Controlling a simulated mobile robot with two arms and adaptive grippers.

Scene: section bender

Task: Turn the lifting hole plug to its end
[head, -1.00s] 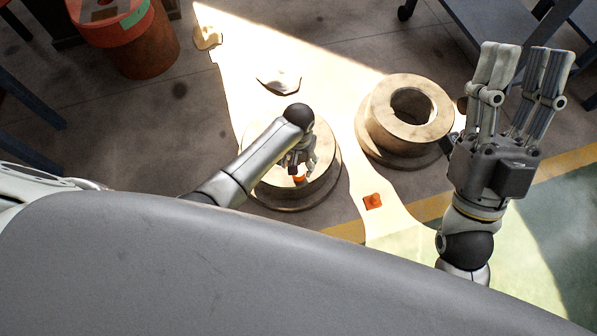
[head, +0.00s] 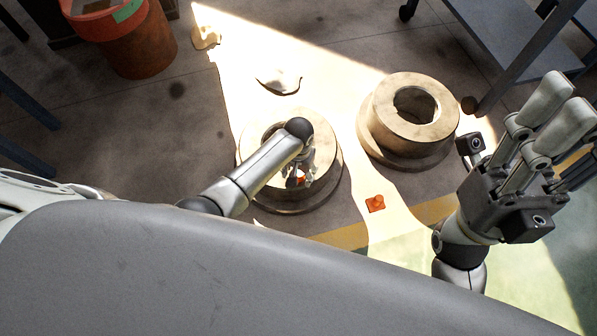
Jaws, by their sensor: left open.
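An orange-red piece (head: 301,179), which looks like the lifting hole plug, shows small at the front inside of the left pale ring (head: 317,140). My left gripper (head: 298,181) is over that ring, pointing down, with its open fingers at the orange-red piece. The wrist and fingers hide part of it, so I cannot tell whether they touch it or how far it is turned. My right gripper (head: 508,118) is raised at the right, open and empty, away from the rings.
A second pale ring (head: 425,118) stands to the right. A small orange-red block (head: 375,204) lies on the floor in front. An orange bin (head: 140,45) is at the upper left, and a grey table (head: 500,40) at the upper right.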

